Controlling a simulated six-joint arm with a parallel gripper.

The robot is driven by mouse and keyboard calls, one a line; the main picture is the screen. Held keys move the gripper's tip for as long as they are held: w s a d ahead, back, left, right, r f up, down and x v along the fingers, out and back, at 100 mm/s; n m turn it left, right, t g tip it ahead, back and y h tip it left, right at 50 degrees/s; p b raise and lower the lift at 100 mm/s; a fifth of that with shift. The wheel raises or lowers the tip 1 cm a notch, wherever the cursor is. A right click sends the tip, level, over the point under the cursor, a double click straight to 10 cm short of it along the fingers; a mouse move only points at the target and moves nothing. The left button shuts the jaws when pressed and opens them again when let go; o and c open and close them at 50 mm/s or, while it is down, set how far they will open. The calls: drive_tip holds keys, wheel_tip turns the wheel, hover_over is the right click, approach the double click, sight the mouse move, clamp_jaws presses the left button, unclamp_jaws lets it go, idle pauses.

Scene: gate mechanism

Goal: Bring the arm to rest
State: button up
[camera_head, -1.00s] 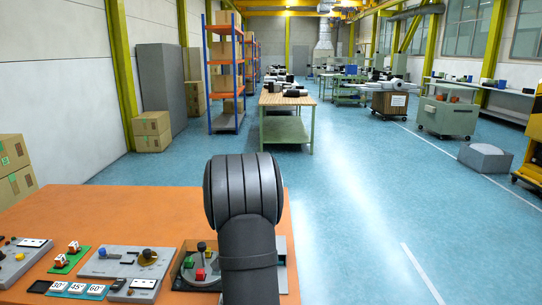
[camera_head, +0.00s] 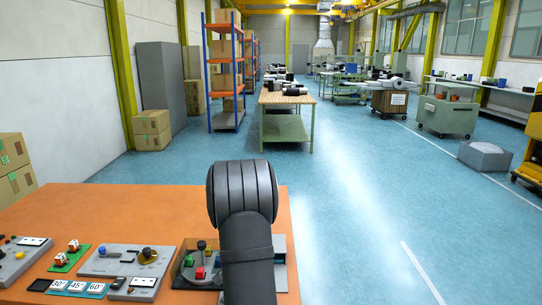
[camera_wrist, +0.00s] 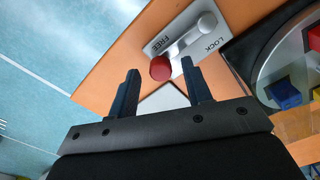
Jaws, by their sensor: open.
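My gripper (camera_wrist: 158,92) shows in the wrist view with its two dark fingers apart and nothing between them. The fingers point toward a grey lever with a red knob (camera_wrist: 160,69) on a plate (camera_wrist: 208,22) marked FREE and LOCK. The knob appears close to the right finger; I cannot tell whether they touch. In the head view my arm stands over the right part of the orange table (camera_head: 120,210), and the gripper itself is hidden there.
A round mechanism with coloured blocks (camera_head: 200,268) sits left of my arm; a blue block (camera_wrist: 285,95) shows in the wrist view. Grey panels (camera_head: 125,260), angle cards (camera_head: 76,287) and a green plate (camera_head: 68,261) lie further left. Blue floor (camera_head: 350,220) is clear to the right.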

wheel_tip(320, 180, up, 16)
wheel_tip(320, 180, down, 17)
drive_tip(key=shift+f, duration=0.1)
drive_tip(key=shift+w+r+n, duration=0.2)
drive_tip(key=shift+w+n, duration=0.1)
drive_tip(key=shift+n, duration=0.1)
drive_tip(key=shift+w+a+n, duration=0.1)
drive_tip(key=shift+w+n, duration=0.55)
drive_tip(key=shift+n, duration=0.55)
drive_tip(key=n, duration=0.1)
drive_tip(key=w+a+n, duration=0.1)
drive_tip(key=n, duration=0.1)
drive_tip(key=w+n, duration=0.1)
drive_tip(key=shift+w+a+n, duration=0.15)
drive_tip(key=shift+w+n, duration=0.1)
drive_tip(key=shift+n, duration=0.15)
wheel_tip(320, 180, up, 12)
drive_tip(key=shift+f, duration=0.2)
